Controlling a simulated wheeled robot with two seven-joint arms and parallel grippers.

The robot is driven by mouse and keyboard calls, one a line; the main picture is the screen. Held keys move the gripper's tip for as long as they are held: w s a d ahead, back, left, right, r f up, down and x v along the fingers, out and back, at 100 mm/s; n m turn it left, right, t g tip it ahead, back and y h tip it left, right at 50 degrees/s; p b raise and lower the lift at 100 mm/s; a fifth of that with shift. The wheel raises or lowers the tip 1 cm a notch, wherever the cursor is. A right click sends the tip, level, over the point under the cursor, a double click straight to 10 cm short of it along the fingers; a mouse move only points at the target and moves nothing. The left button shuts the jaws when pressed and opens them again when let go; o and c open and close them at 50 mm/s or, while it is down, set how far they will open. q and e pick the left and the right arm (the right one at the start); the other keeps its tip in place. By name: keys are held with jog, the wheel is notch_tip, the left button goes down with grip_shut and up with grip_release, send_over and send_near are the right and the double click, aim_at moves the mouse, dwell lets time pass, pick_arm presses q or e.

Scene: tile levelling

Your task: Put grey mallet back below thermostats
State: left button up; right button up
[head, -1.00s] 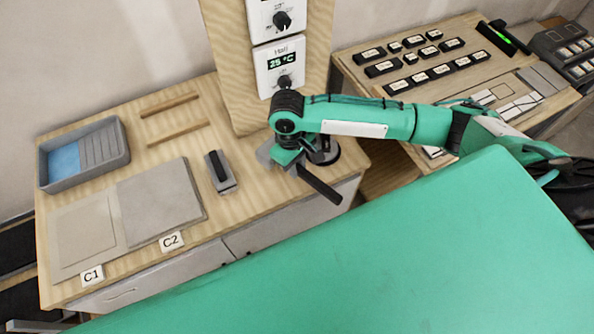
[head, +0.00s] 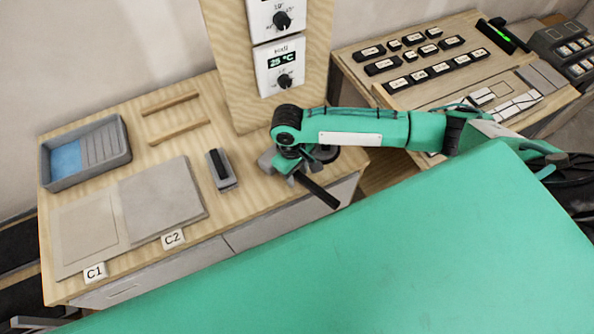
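The grey mallet has a grey head (head: 267,161) and a dark handle (head: 318,192) that slants down to the right. It is at the right part of the wooden bench, below the thermostats (head: 280,66). My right gripper (head: 292,168) points down over the mallet and appears shut on it near the head; its fingertips are largely hidden by my own wrist. I cannot tell whether the mallet touches the bench top. My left gripper is not in view.
A dark round object (head: 326,153) stands just behind my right gripper, partly hidden. A grey float with a black handle (head: 221,170) lies to the left. Farther left are tiles by labels C1 (head: 95,272) and C2 (head: 173,238), two wooden strips and a grey tray (head: 125,152).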

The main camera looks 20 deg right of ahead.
jog(key=shift+r, duration=0.1)
notch_tip(320, 180, up, 12)
jog(key=w+b, duration=0.1)
jog(key=b, duration=0.2)
jog(key=shift+w+a, duration=0.25)
jog(key=shift+a, duration=0.1)
dwell(0.3)
